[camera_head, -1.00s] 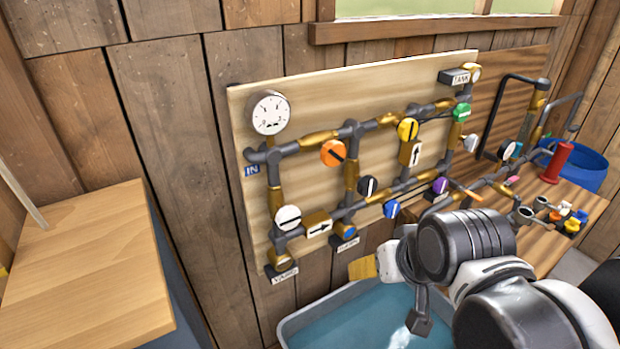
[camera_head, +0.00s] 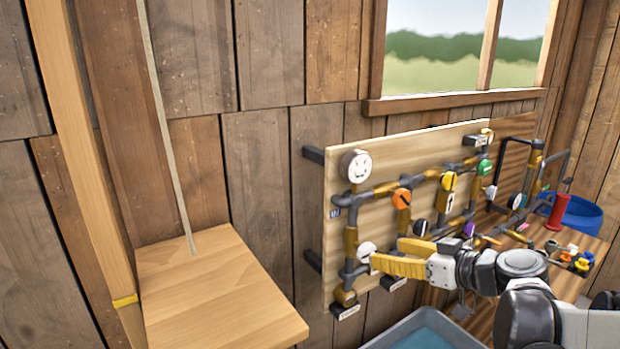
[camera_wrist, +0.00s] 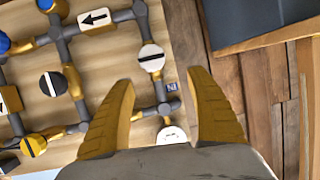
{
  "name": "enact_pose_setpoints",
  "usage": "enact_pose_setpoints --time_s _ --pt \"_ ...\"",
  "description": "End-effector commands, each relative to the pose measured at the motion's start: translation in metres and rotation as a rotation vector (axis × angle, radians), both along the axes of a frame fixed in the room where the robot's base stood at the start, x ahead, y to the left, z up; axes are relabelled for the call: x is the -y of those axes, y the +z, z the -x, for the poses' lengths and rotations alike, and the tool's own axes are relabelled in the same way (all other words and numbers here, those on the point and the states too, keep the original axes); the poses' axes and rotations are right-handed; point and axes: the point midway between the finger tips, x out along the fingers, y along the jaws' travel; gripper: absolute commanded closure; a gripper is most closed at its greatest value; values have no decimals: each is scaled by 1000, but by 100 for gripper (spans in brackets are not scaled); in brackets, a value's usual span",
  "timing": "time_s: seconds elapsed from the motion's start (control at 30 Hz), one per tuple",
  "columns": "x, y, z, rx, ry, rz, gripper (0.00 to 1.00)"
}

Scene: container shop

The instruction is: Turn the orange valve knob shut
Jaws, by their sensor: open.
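The orange valve knob (camera_head: 402,198), with a dark bar across it, sits on the upper pipe of the board, right of the white gauge. I cannot make it out in the wrist view, where my left-hand finger covers part of the pipes. My gripper (camera_head: 388,256) has yellow fingers, is open and empty, and is below the orange knob in front of the lower pipes. In the wrist view its spread fingers (camera_wrist: 160,78) face the white knob with a black bar (camera_wrist: 151,58), which also shows in the head view (camera_head: 366,251).
The pipe board (camera_head: 337,235) also carries a gauge (camera_head: 354,166), a yellow knob (camera_head: 449,181) and a green knob (camera_head: 485,167). A water tub (camera_head: 395,335) stands below. A wooden shelf (camera_head: 215,290) is at left, and a red spool (camera_head: 557,212) at right.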

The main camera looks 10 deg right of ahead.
Motion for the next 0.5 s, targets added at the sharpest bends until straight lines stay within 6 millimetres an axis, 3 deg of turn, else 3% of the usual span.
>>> enact_pose_setpoints --time_s 0.03,0.1,0.2,0.33,0.5 --pt "30 26 -6 91 -16 11 34" --pt "60 46 -10 213 -31 39 34" --pt "90 65 -8 334 -53 75 34" --pt "103 73 -9 399 -67 98 34" --pt "95 72 -29 404 -64 100 34"
